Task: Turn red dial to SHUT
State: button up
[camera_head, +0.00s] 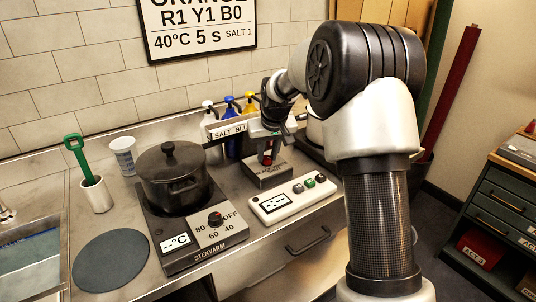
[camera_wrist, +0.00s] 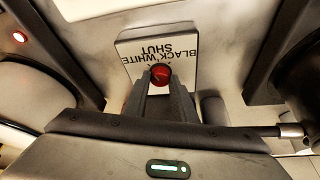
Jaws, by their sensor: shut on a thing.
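The red dial (camera_wrist: 160,75) sits on a small panel (camera_wrist: 188,46) marked BLACK, WHITE and SHUT, whose words read upside down in the wrist view. My gripper (camera_wrist: 162,84) has one finger on each side of the dial and is shut on it. Which word the dial points to cannot be told, as the fingers hide part of it. In the head view the red dial (camera_head: 267,160) shows small on a low metal box (camera_head: 268,180) on the counter, with my gripper (camera_head: 268,150) reaching down to it from above.
A white panel with coloured buttons (camera_head: 292,200) lies just in front of the box. A black pot (camera_head: 173,180) stands on a hotplate (camera_head: 205,250) to the left. Pump bottles (camera_head: 232,108) and a SALT BLL label (camera_head: 228,132) stand close behind my gripper.

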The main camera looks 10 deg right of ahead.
jog(key=m+h, duration=0.1)
jog(key=m, duration=0.1)
jog(key=m+h, duration=0.1)
jog(key=m, duration=0.2)
jog(key=shift+a+g, duration=0.2)
jog(key=shift+g, duration=0.1)
jog(key=shift+m, duration=0.3)
jog(key=o, duration=1)
jog(key=p+v, duration=0.2)
jog(key=v, duration=1.5)
jog(key=shift+s+a+r, duration=0.15)
